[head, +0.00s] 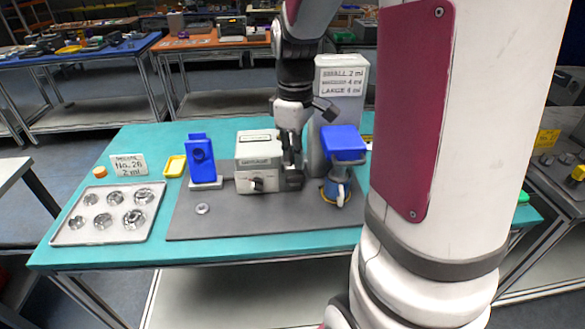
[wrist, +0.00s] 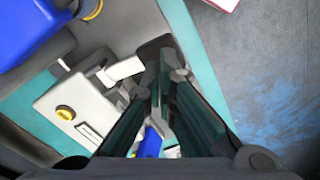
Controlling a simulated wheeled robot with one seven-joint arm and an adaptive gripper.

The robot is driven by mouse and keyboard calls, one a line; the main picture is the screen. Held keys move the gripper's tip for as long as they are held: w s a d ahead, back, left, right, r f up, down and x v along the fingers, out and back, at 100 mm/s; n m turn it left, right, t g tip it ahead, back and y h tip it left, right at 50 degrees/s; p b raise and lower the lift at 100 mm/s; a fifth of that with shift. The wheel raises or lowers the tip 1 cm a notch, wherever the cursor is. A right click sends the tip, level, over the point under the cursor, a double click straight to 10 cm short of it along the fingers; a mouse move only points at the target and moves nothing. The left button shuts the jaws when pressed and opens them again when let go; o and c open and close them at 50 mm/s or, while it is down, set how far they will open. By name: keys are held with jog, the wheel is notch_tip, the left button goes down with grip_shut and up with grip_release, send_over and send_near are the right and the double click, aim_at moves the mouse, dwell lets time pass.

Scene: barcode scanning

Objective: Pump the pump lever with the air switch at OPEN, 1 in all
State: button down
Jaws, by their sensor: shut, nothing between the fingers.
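In the head view a white box (head: 258,150) with a labelled front stands on the grey mat, with a dark-and-white knob (head: 257,184) low on its front. The knob's setting is too small to read. My gripper (head: 293,180) is shut and empty, pointing down at the box's right side. A dark piece shows there, and I cannot tell whether it is the pump lever or my fingertips. In the wrist view my shut fingers (wrist: 165,65) meet beside a white bar (wrist: 120,68). I cannot tell whether they touch it. A yellow knob (wrist: 65,112) sits on a white housing there.
A tall grey unit (head: 341,78) with a size label stands behind my gripper. A blue-topped device (head: 343,143) is close on the right. A blue stand (head: 202,160), yellow dish (head: 175,166), sign (head: 129,165) and metal tray (head: 107,232) are left. The mat's front (head: 270,226) is clear.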

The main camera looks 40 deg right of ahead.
aim_at(294, 184)
jog(key=shift+f+b, duration=1.6)
jog(key=shift+f, duration=2.65)
jog(key=shift+r, duration=0.15)
jog(key=shift+r+p, duration=2.8)
jog(key=shift+r, duration=1.3)
jog(key=shift+s+r+p, duration=0.1)
jog(key=shift+r+p, duration=1.05)
jog(key=shift+r, duration=0.85)
